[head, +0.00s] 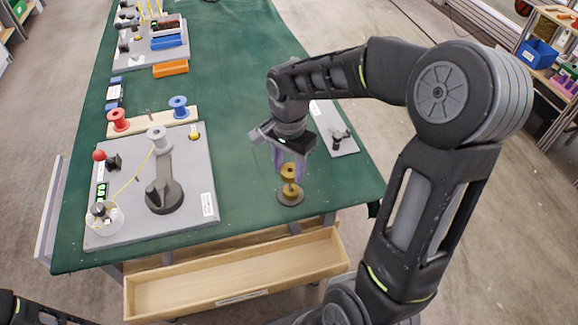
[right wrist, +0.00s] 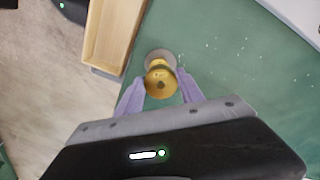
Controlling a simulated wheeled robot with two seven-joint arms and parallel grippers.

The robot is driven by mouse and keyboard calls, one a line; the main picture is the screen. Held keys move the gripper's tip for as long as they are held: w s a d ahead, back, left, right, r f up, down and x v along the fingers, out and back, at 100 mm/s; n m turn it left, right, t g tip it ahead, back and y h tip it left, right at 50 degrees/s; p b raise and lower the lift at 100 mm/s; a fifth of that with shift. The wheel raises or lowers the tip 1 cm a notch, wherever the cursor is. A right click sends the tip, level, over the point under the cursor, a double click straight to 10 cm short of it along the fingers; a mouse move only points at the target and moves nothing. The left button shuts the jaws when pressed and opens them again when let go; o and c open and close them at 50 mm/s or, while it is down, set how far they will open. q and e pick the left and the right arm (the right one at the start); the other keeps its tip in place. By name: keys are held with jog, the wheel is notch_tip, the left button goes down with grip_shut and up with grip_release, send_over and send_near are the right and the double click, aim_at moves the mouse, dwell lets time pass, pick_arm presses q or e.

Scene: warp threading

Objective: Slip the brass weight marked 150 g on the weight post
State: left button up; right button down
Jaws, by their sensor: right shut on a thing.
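My right gripper (head: 289,174) points down near the right front of the green table, its purple fingers shut on a brass weight (head: 288,171). In the right wrist view the brass weight (right wrist: 160,83) sits between the fingers, with a dark spot at its middle; I cannot read its marking. Directly below in the head view is the weight post's round brown base (head: 290,198), with brass-coloured material above it (head: 290,188). The held weight looks over or very close to the post; I cannot tell whether it is around it. My left gripper is out of view.
A grey board (head: 205,215) with a dark lever, dial and thread stands left. Red (head: 118,119) and blue (head: 179,106) spools stand on a wooden strip behind it. A small grey plate (head: 340,143) lies behind right. An open wooden drawer (head: 235,275) juts out in front.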

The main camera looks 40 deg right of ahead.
jog(key=shift+f+b, duration=0.9)
jog(key=shift+f, duration=0.05)
dwell(1.0)
jog(key=c, duration=0.7)
grip_release()
jog(key=shift+o, duration=0.7)
jog(key=o, duration=0.3)
notch_tip(320, 180, up, 6)
jog(key=p, duration=0.4)
dwell(0.4)
